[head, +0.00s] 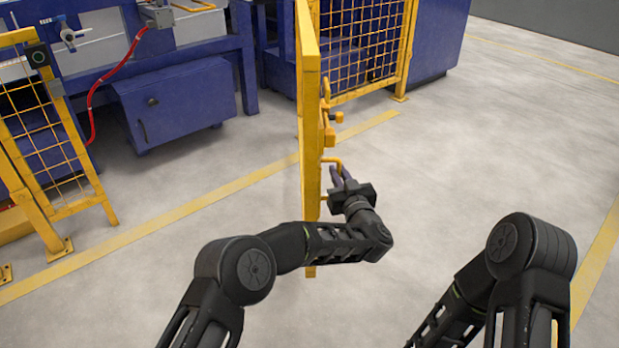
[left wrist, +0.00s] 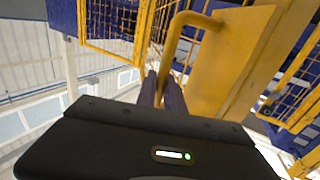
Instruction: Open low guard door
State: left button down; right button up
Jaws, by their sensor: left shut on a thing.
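The yellow guard door (head: 309,150) stands swung out, seen nearly edge-on in the middle of the head view. Its yellow handle (head: 333,160) sticks out on the right side of the door. My left gripper (head: 341,175) is shut on the handle. In the left wrist view, the fingers (left wrist: 162,92) meet around the handle bar (left wrist: 172,45), with the yellow door panel (left wrist: 230,65) to the right. My right arm shows at the lower right of the head view, but its gripper is out of the picture.
A fixed yellow mesh fence (head: 365,45) stands behind the door and another mesh panel (head: 45,135) stands at the left. Blue machinery (head: 175,100) with a red hose lies beyond the opening. The grey floor at the right is clear.

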pick_arm(q)
jog(key=shift+w+d, duration=0.15)
jog(key=shift+d, duration=0.65)
jog(key=shift+w+d, duration=0.1)
jog(key=shift+d, duration=0.65)
jog(key=c, duration=1.5)
grip_release()
jog(key=shift+o, duration=0.2)
jog(key=shift+s, duration=0.1)
jog(key=p+v, duration=0.2)
jog(key=v, duration=0.5)
jog(key=shift+s, duration=0.35)
jog(key=shift+c, duration=0.4)
